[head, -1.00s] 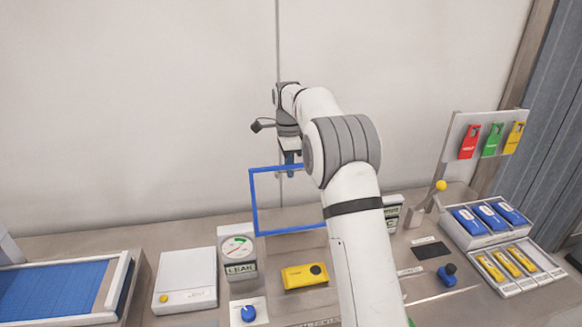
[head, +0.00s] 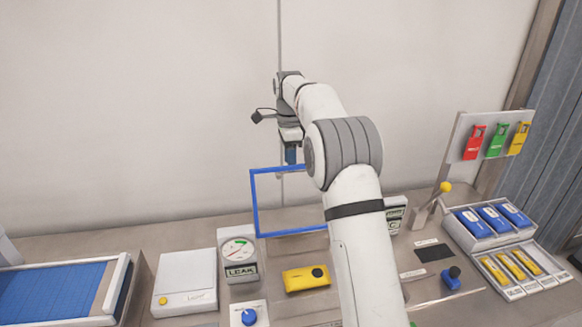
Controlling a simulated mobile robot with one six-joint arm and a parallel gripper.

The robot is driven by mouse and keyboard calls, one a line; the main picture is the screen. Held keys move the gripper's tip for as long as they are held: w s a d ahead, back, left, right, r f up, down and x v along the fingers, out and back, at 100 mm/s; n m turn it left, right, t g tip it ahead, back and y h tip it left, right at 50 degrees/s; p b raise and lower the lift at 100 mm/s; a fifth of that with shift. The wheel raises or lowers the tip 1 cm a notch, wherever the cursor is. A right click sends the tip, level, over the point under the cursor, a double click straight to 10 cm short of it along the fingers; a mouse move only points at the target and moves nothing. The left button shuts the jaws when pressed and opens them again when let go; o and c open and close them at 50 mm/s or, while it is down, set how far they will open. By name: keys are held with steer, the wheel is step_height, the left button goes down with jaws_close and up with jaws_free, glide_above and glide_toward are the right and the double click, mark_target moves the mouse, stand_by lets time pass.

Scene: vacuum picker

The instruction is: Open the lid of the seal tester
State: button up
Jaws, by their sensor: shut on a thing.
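The seal tester's lid (head: 254,203) is a blue rectangular frame around a clear middle. It stands up steeply at the back of the bench, behind the leak gauge and the yellow packet. My gripper (head: 291,157) points down at the lid's top edge and is shut on a blue part there that appears to be the lid's grip. My arm hides the lid's right side and part of the tester.
A gauge marked LEAK (head: 238,258), a blue knob (head: 249,316) and a yellow packet (head: 306,278) sit in front of the lid. A white scale (head: 186,278) is at left. A yellow-knobbed lever (head: 445,187) and trays of packs (head: 514,275) are at right.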

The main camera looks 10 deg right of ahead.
step_height(320, 180, up, 5)
steer(key=shift+w+r, duration=0.15)
stand_by(0.3)
